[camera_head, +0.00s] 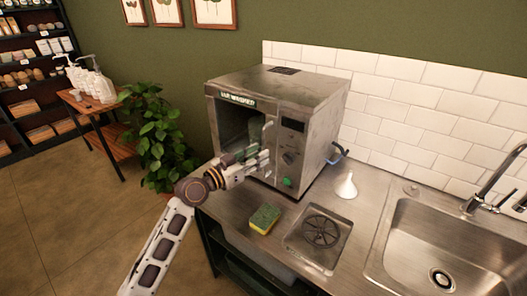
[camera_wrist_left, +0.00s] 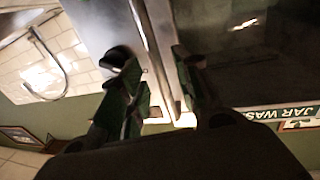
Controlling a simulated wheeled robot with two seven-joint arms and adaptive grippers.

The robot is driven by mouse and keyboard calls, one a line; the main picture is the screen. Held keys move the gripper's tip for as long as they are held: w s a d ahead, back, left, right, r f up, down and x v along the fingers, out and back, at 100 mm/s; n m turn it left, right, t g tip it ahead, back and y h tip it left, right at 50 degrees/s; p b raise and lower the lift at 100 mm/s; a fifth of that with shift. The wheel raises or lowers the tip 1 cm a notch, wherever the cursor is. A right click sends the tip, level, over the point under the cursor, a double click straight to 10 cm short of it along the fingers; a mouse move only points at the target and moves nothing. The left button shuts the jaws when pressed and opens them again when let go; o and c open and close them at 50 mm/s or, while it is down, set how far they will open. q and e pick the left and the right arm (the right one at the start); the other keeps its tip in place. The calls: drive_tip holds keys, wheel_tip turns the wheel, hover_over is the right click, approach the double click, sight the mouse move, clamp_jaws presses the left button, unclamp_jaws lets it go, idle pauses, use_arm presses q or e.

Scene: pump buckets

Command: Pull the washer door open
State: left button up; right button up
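The washer (camera_head: 312,125) is a worn metal box on the steel counter, with a "JAR WASHER" label on top of its front. Its door (camera_head: 232,122) has a dark window and looks shut. My left gripper (camera_head: 266,152) is in front of the door's right side, near the control panel. In the left wrist view its two dark fingers (camera_wrist_left: 158,92) are apart, on either side of a pale metal bar (camera_wrist_left: 165,60) that looks like the door handle. I cannot tell whether they touch it. My right gripper is not in view.
A green-yellow sponge (camera_head: 265,219) lies on the counter in front of the washer. A white funnel (camera_head: 346,187) stands to its right, near a drain plate (camera_head: 320,231) and the sink (camera_head: 440,245). A plant (camera_head: 152,132) stands left of the washer.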

use_arm(q)
drive_tip(key=shift+x, duration=1.55)
clamp_jaws()
